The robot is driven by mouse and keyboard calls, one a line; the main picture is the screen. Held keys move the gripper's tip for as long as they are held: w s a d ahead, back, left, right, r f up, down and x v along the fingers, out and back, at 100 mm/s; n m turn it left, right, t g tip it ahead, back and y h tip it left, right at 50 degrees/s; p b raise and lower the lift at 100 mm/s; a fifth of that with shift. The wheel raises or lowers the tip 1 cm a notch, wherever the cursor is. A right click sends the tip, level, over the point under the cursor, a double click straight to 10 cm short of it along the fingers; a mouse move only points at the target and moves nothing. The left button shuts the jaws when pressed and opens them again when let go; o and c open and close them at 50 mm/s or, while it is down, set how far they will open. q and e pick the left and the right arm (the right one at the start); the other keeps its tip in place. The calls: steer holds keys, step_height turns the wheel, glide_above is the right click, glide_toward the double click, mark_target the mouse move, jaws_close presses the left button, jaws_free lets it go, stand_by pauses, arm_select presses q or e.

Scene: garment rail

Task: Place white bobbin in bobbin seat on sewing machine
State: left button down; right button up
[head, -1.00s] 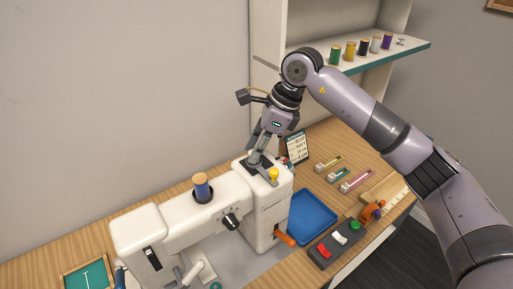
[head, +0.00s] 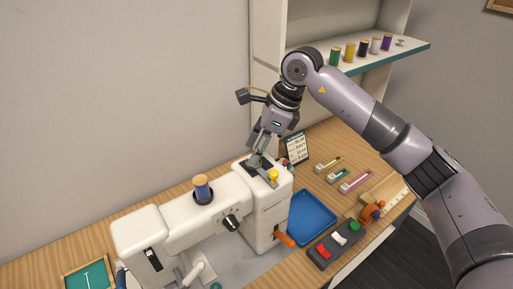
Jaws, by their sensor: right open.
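The white sewing machine (head: 262,205) stands on the wooden table. My right gripper (head: 258,160) points down at the dark plate on top of its right end, where the bobbin seat seems to be. The gripper is open, with its fingertips at or just above the plate. I cannot make out a white bobbin there; the fingers cover part of the plate. A small yellow piece (head: 273,175) stands on the plate beside the fingers. A white spool (head: 376,45) stands on the shelf; I cannot tell if it is a bobbin. My left gripper is not in view.
A blue spool (head: 202,187) stands on the machine's arm. A blue tray (head: 312,217), a switch box (head: 336,244) and a small dark card stand (head: 297,148) are right of the machine. The shelf (head: 418,46) rises behind.

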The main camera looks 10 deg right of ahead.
steer(key=b+v, duration=0.3)
steer(key=v, duration=0.9)
steer(key=shift+r, duration=0.2)
stand_by(0.6)
